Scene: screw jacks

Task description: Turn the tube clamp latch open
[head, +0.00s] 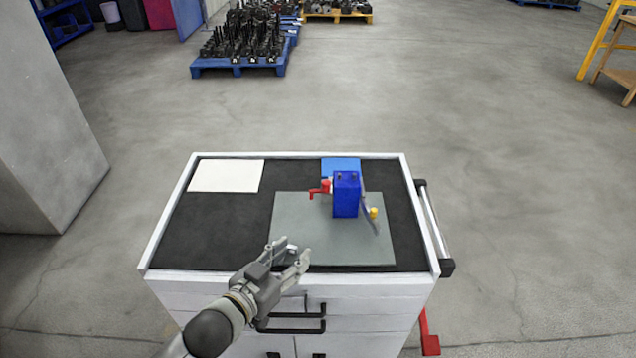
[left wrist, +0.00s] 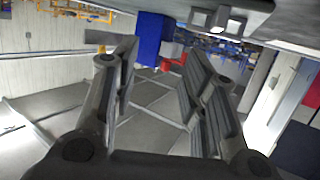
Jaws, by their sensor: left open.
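A blue box-shaped block (head: 346,194) stands on a grey mat (head: 300,228) on the cart top. A red latch handle (head: 319,190) sticks out from its left side. A grey tube (head: 371,222) with a yellow piece (head: 373,212) comes off its right side. My left gripper (head: 299,254) is open and empty at the front edge of the mat, in front of and left of the block. In the left wrist view the blue block (left wrist: 152,38) and the red part (left wrist: 173,52) show beyond and between the open fingers (left wrist: 160,70), apart from them. My right gripper is not in view.
The cart (head: 150,250) has a black top with a raised white rim. A white sheet (head: 227,176) lies at its back left and a blue piece (head: 341,164) behind the block. Pallets with black jacks (head: 245,40) stand far off on the floor.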

